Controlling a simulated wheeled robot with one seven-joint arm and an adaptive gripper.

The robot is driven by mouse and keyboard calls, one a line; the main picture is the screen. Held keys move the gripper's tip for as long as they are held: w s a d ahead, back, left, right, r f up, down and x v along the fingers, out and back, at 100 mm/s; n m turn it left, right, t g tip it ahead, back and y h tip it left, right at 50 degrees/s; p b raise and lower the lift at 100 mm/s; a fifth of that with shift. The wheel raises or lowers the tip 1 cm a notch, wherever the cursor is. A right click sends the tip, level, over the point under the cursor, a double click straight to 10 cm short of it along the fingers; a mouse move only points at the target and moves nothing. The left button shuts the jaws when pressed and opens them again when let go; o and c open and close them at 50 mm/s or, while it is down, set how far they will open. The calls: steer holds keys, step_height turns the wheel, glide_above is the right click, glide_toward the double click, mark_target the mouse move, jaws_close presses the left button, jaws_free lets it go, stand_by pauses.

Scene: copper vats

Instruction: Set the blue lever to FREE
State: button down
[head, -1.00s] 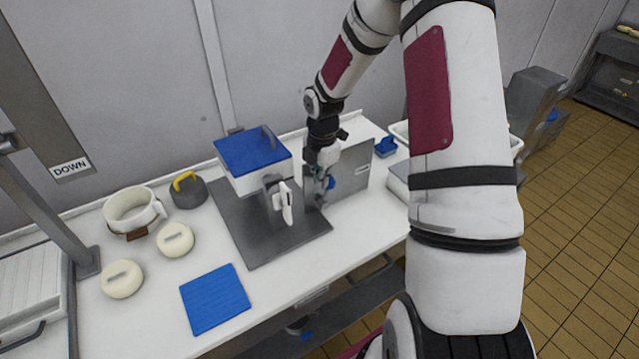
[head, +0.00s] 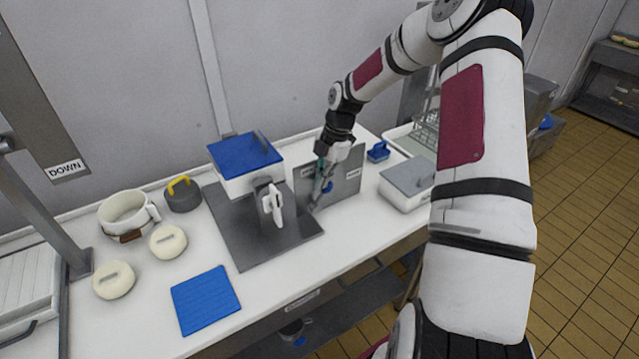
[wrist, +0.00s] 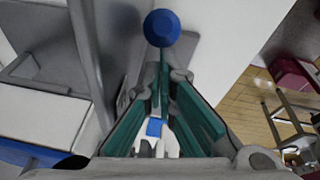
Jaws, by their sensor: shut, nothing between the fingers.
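The blue lever's round knob (head: 327,186) shows in front of a grey upright panel (head: 346,184) on the counter. Small labels sit at the panel's two sides, too small to read. My gripper (head: 315,203) points down in front of the panel, close beside the knob, and partly hides the lever. In the wrist view the blue knob (wrist: 162,28) lies just beyond the tips of my gripper (wrist: 163,62). The fingers are shut with nothing between them. I cannot tell whether they touch the lever.
Left of the panel stands a white box with a blue lid (head: 245,158) and a white handle (head: 273,203) on a grey plate (head: 265,248). A lidded grey container (head: 406,187) and a small blue item (head: 378,152) are at right. A blue mat (head: 205,300) lies in front.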

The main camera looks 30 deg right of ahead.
steer(key=shift+d+f, duration=0.15)
steer(key=shift+d, duration=0.55)
